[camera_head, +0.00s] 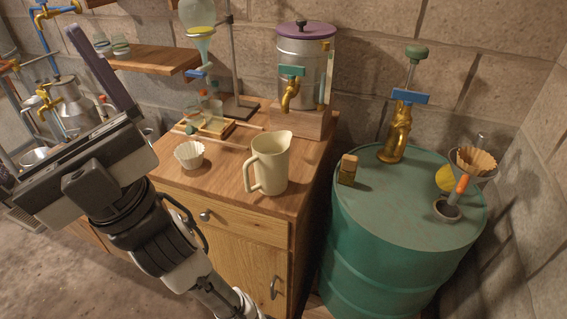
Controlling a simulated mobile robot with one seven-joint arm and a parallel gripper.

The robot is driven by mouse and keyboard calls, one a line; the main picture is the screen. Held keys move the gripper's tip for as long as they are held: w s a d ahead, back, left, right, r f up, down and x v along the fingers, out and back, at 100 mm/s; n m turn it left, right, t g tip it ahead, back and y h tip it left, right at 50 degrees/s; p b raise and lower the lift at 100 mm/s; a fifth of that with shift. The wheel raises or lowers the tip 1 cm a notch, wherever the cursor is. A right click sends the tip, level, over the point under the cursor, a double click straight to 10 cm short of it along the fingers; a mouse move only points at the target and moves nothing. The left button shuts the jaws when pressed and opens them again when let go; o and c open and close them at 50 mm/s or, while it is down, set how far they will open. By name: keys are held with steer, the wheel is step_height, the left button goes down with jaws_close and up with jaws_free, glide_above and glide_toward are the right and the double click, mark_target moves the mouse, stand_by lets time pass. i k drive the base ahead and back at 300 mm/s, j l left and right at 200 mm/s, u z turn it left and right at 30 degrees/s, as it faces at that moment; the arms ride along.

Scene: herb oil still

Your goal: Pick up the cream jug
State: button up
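The cream jug (268,164) stands upright on the wooden cabinet top, near its front right part. Its handle is on the left side and its open mouth faces up. My gripper (88,165) is raised at the left of the picture, well apart from the jug. One long dark finger stands at the right end of the hand and points up and left. The other finger is mostly out of the picture or hidden. The spread looks wide, and I see nothing held.
A white fluted cup (189,155) stands left of the jug. Behind are a steel urn (302,75) with a brass tap on a wooden block and a glass funnel (201,45) on a stand. A green drum (400,240) with a brass tap and small items stands right.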

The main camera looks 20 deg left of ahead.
mark_target(271, 151)
steer(key=i+l+u, duration=0.55)
steer(key=u, duration=0.2)
